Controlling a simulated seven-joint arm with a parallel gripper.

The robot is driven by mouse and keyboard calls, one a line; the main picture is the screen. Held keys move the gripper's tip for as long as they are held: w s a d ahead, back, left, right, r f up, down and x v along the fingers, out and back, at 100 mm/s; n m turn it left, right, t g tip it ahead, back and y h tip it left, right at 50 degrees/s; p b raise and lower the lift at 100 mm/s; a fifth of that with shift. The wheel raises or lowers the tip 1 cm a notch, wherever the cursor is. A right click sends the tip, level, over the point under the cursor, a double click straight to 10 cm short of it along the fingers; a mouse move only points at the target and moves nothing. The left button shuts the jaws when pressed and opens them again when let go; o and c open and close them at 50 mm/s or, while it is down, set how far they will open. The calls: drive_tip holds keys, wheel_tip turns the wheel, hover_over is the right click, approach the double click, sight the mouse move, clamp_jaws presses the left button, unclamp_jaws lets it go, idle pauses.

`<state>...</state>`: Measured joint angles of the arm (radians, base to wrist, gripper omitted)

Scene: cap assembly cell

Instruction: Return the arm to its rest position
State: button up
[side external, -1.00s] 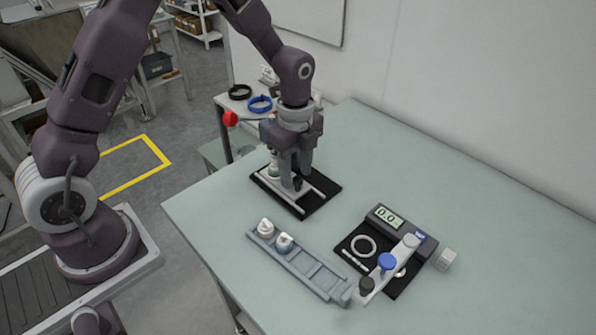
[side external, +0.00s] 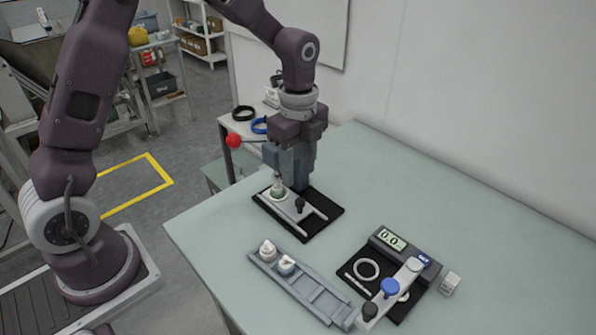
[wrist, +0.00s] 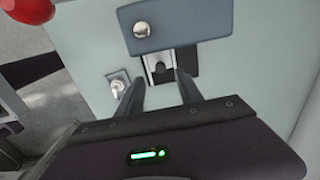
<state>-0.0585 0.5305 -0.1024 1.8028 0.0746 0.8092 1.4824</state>
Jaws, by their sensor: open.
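My gripper (side external: 298,186) hangs over the far side of a black mat (side external: 324,225), fingers pointing down. In the wrist view, my gripper (wrist: 160,85) shows two dark fingers standing apart with nothing held between them. A pale bar fixture with a black knob (side external: 300,204) is also on the mat, just in front of the fingers; the exact gap cannot be told.
A red ball (side external: 234,141) is left of my gripper.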

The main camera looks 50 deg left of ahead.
drive_tip(key=s+r+n+t, duration=0.4)
drive_tip(key=s+r+n, duration=0.9)
drive_tip(key=s+r, duration=0.3)
drive_tip(key=s+f+n+t, duration=0.1)
drive_tip(key=s+n, duration=0.4)
drive_tip(key=s, duration=0.3)
drive_tip(key=shift+a+f+t, duration=0.15)
drive_tip(key=shift+a+t, duration=0.1)
drive_tip(key=shift+t, duration=0.05)
drive_tip(key=shift+w, duration=0.1)
drive_tip(key=shift+c, duration=0.2)
